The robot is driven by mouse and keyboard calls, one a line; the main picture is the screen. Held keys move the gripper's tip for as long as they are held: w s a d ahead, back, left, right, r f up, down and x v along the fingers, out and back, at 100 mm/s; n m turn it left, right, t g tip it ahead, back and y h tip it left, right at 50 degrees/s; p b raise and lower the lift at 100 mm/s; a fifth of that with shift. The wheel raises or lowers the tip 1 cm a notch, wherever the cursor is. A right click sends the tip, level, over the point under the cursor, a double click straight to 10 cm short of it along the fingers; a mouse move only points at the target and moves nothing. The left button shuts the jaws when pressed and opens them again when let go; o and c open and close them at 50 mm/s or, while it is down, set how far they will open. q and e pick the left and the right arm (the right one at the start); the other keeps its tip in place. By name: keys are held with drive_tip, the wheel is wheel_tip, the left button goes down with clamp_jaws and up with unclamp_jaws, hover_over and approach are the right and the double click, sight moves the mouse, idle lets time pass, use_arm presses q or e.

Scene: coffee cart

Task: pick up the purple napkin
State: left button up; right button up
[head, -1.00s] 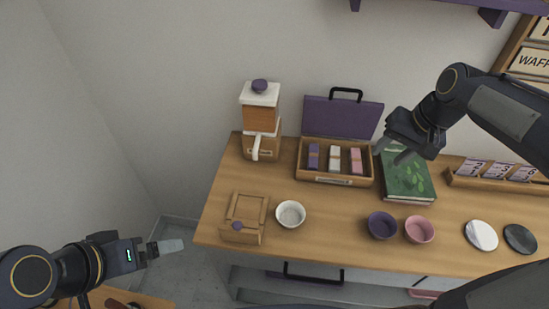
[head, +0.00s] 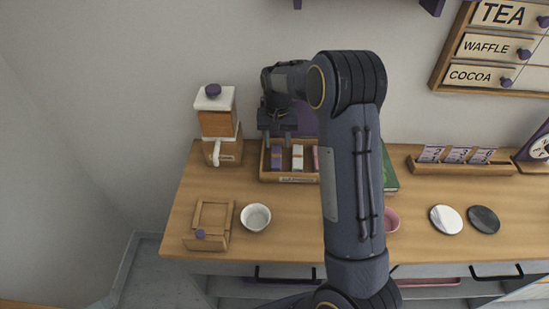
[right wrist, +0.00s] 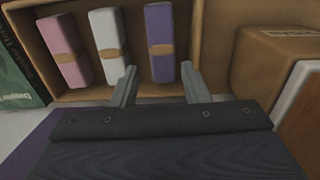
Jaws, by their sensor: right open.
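The purple napkin (head: 276,160) stands at the left end of a row in the open wooden case (head: 290,180). It has a tan band and also shows in the right wrist view (right wrist: 160,30). My right gripper (head: 278,138) is just above and behind the case at the napkin's end. In the right wrist view its two fingers (right wrist: 159,78) are apart and empty, one toward each side of the purple napkin, short of closing around it. Whether they touch it I cannot tell. My left gripper is out of view.
A white napkin (head: 298,157) and a pink napkin (head: 316,155) stand beside the purple one. The grinder (head: 218,125) is close on the left. A green book (head: 389,178) is right of the case. A white bowl (head: 256,217) is in front.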

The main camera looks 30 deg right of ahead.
sight(276, 153)
drive_tip(key=shift+a+f+p, duration=0.1)
drive_tip(key=shift+f+p, duration=0.75)
drive_tip(key=shift+f, duration=2.3)
drive_tip(key=shift+w, duration=0.1)
drive_tip(key=shift+c, duration=0.3)
drive_tip(key=c, duration=0.7)
drive_tip(key=shift+o, duration=0.2)
drive_tip(key=shift+r, duration=0.1)
